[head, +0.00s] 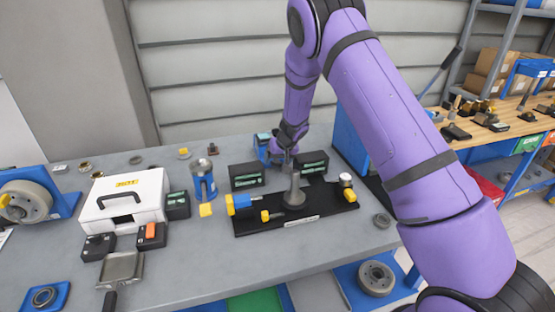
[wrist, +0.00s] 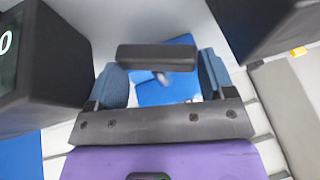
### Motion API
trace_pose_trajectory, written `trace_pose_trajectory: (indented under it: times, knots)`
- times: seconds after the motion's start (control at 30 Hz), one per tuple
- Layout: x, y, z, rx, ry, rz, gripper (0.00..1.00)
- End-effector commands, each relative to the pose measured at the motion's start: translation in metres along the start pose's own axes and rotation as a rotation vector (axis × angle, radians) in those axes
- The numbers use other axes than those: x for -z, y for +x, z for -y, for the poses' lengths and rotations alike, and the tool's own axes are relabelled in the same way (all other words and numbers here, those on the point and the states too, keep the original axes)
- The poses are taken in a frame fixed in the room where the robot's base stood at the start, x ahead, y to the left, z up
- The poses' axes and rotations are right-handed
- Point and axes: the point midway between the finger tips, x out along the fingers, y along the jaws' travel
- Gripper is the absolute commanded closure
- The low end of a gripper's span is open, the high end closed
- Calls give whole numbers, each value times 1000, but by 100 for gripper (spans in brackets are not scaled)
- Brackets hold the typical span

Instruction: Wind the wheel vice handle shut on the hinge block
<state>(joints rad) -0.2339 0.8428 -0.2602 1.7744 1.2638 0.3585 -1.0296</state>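My purple arm reaches down to the back of the bench, and my gripper (head: 286,155) is low there, beside a small blue device (head: 262,146) that may be the vice. In the wrist view, the two blue-grey fingers of my gripper (wrist: 162,80) stand wide apart. A dark bar (wrist: 157,57), perhaps the handle, spans the gap and overlaps the left finger; it does not look pinched. A blue part (wrist: 165,93) with a small grey piece lies beyond, between the fingers. I cannot make out the hinge block or the jaws.
Two black boxes with green displays (head: 247,175) (head: 311,163) stand close to the gripper; black boxes (wrist: 45,65) (wrist: 265,25) also flank it in the wrist view. A black base plate (head: 325,209) with a grey post lies in front. A white case (head: 124,200) stands left.

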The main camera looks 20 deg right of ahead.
Motion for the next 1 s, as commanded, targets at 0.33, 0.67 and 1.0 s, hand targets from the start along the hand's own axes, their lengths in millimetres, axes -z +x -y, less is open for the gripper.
trace_pose_trajectory:
  times: [0.33,0.67,1.0]
  knots:
    - [1,-8,1,1,-1,-3,24]
    - [1,-61,0,0,0,-4,24]
    - [1,-103,0,0,-1,-2,24]
